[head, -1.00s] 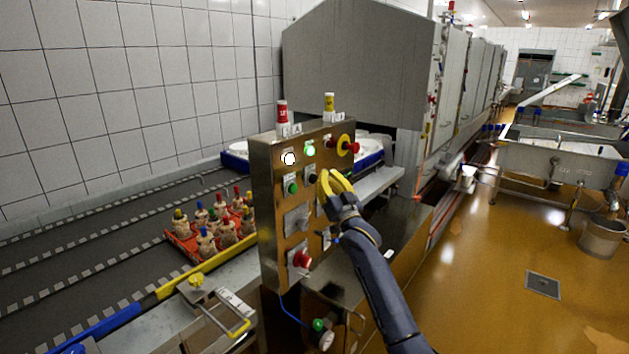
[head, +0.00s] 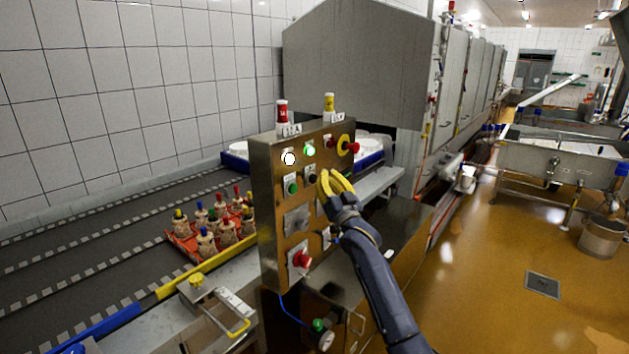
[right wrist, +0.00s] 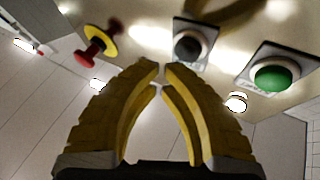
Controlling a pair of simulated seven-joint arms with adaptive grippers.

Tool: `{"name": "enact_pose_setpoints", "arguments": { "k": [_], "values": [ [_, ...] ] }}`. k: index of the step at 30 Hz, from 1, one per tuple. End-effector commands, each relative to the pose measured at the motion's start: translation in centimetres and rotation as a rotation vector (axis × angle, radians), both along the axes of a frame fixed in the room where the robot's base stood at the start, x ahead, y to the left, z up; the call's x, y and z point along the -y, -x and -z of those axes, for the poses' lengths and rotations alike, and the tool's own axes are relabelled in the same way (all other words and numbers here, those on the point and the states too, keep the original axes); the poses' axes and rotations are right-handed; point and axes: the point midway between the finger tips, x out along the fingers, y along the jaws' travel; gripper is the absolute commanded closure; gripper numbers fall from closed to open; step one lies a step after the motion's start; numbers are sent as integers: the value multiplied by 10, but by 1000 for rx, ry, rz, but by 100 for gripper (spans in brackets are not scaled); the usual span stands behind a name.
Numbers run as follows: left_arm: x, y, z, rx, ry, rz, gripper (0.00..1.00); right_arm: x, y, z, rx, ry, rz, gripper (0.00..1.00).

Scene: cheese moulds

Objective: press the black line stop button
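The black button (head: 311,178) sits on the front of the steel control panel (head: 269,208), right of a green button (head: 291,188). In the right wrist view the black button (right wrist: 188,46) is a dark round cap on a pale square plate, just beyond the fingertips. My right gripper (head: 325,178) has yellow fingers and reaches the panel from the right, its tips close beside the black button. In the right wrist view my right gripper (right wrist: 161,68) has its tips nearly together with nothing between them. I cannot tell whether they touch the button. My left gripper is out of view.
The panel also bears a lit white button (head: 289,159), a lit green lamp (head: 310,150), a red knob with a yellow collar (head: 351,147) and a red stop button (head: 301,259).

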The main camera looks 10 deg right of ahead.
Motion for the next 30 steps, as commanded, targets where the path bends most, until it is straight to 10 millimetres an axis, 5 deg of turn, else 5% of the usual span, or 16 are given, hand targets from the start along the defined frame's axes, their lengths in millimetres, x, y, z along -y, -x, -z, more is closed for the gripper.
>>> {"name": "enact_pose_setpoints", "arguments": {
  "k": [30],
  "values": [
    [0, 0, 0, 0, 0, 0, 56, -5, -7, 0, 0, 0, 0, 100]
  ]
}}
